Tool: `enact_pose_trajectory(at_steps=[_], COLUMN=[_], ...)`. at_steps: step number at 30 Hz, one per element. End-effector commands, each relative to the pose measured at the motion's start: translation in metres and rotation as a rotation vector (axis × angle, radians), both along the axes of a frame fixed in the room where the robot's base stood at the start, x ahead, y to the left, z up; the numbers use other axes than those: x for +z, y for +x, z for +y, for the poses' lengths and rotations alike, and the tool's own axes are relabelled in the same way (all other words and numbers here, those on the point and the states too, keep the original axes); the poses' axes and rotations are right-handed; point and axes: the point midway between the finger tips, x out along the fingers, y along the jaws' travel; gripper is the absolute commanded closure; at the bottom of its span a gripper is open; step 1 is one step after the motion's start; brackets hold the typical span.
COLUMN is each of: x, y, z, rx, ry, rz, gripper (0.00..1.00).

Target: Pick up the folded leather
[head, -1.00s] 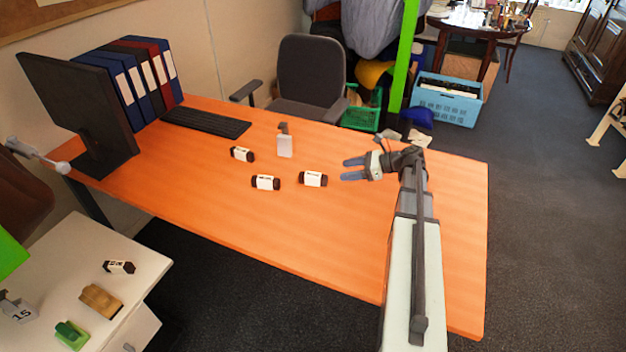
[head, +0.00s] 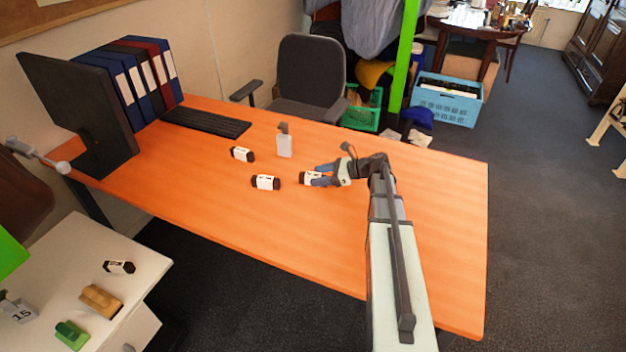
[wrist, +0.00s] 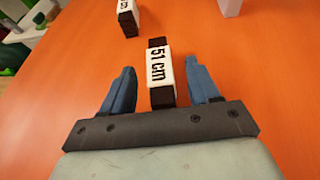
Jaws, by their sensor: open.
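Folded leathers show as dark brown rolls with white labels. One folded leather (head: 307,178), labelled "51 cm" in the wrist view (wrist: 161,66), lies on the orange desk. My gripper (head: 319,174) is open, with one blue finger on each side of this leather. In the wrist view my gripper (wrist: 160,70) shows gaps between both fingers and the leather. In the head view the fingers hide part of it. A second leather (head: 265,182) lies to its left, and a third leather (head: 243,154) farther back. Another leather (head: 119,267) lies on the white cabinet.
A whitish bottle (head: 284,146) stands behind the leathers. A keyboard (head: 206,122), a monitor (head: 82,110) and several binders (head: 135,78) are at the desk's left. The front and right of the orange desk (head: 455,220) are clear.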

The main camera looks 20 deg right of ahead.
Motion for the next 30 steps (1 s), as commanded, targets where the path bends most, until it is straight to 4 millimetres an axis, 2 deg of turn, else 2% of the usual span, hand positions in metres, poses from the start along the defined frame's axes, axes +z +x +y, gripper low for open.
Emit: enact_pose_trajectory(at_steps=[6,14,30], x=[-0.012,-0.012,-0.012], y=[0.014,0.015,0.015], z=[0.02,0.022,0.022], rx=[0.001,0.0,0.0], ry=[0.001,0.0,0.0], rz=[0.0,0.0,0.0], gripper=[0.39,0.4,0.92])
